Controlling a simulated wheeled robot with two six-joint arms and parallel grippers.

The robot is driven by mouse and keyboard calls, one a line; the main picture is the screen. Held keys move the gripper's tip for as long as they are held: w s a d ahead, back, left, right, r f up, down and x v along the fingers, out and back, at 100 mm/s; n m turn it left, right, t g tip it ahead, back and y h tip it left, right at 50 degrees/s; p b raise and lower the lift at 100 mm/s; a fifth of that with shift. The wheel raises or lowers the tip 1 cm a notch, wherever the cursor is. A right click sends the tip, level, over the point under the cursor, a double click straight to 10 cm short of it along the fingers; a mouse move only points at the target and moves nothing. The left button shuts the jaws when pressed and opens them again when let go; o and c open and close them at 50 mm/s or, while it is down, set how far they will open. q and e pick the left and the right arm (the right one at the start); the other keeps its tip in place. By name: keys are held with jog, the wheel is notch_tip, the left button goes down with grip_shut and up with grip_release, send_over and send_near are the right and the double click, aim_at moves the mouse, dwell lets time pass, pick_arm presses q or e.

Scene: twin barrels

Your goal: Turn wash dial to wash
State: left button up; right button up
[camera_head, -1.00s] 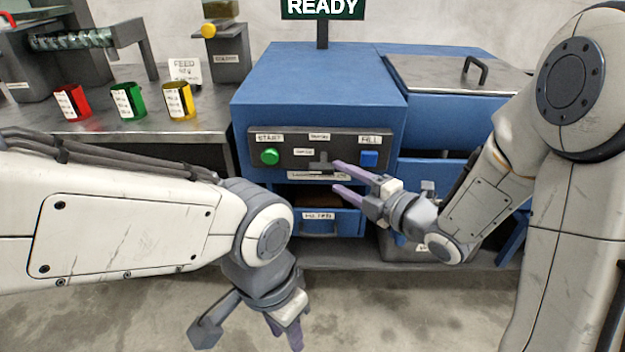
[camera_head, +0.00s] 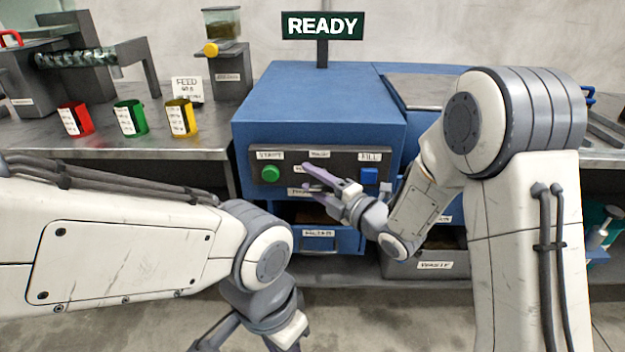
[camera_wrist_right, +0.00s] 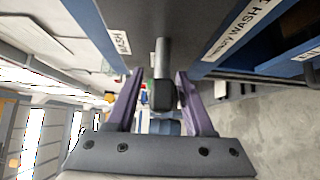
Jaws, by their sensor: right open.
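The dark control panel (camera_head: 343,156) is on the front of the blue machine (camera_head: 318,100). My right gripper (camera_head: 308,174) is in front of the panel's middle, with its purple fingers apart. In the right wrist view, the dial (camera_wrist_right: 163,94), a grey shaft with a dark block, lies between the open fingers (camera_wrist_right: 159,74). Gaps show beside the dial, clearest on the left; I see no firm grip. A WASH label (camera_wrist_right: 121,41) is beside it. In the head view the fingers mostly hide the dial. My left gripper (camera_head: 255,338) hangs low, cut off by the frame edge.
A green button (camera_head: 270,174) is left of the dial and a blue button (camera_head: 369,176) right of it. A READY sign (camera_head: 322,26) stands above the machine. Red (camera_head: 75,119), green (camera_head: 130,118) and yellow (camera_head: 181,118) cups stand on the left bench.

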jog(key=shift+w+a, duration=0.15)
